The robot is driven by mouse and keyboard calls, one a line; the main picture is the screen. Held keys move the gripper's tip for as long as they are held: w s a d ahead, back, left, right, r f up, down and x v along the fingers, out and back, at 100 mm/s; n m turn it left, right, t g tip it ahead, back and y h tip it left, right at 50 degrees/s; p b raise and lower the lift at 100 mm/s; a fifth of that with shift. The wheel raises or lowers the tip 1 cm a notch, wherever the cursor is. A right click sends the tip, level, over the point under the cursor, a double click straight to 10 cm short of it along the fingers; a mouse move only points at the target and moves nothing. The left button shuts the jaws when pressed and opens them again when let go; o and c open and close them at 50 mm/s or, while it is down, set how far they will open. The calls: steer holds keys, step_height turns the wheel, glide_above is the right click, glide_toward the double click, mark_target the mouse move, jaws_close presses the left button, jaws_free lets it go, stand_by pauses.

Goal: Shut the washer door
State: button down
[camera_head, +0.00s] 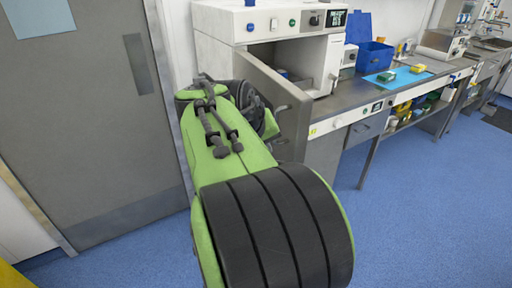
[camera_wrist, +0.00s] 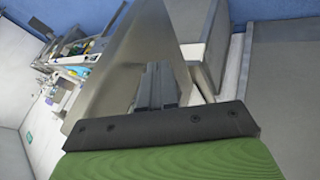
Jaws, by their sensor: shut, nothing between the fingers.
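The washer (camera_head: 268,22) is a white box with buttons and a small display, standing on the bench in the head view. Its grey door (camera_head: 285,90) stands open, swung out from the left side, and part of the chamber shows behind it. My green and black arm reaches up along the door's left, outer side and covers part of it. In the wrist view my gripper (camera_wrist: 157,88) is shut and empty, with its fingers in front of a grey panel (camera_wrist: 128,62) that looks like the door. I cannot tell whether they touch it. The head view hides the fingertips behind my arm.
A grey room door (camera_head: 90,120) and wall stand close on the left. The bench (camera_head: 350,105) runs off to the right with a blue box (camera_head: 375,55) and a blue mat (camera_head: 400,77) on it. Blue floor (camera_head: 420,210) is clear at the right.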

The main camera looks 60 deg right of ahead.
mark_target(287, 154)
steer(key=d+f, duration=0.1)
steer(key=d, duration=0.1)
steer(key=s+d+f+b, duration=0.1)
steer(key=d, duration=0.1)
steer(key=s+d+f+b, duration=0.1)
steer(key=d+f, duration=0.1)
steer(key=shift+d, duration=0.1)
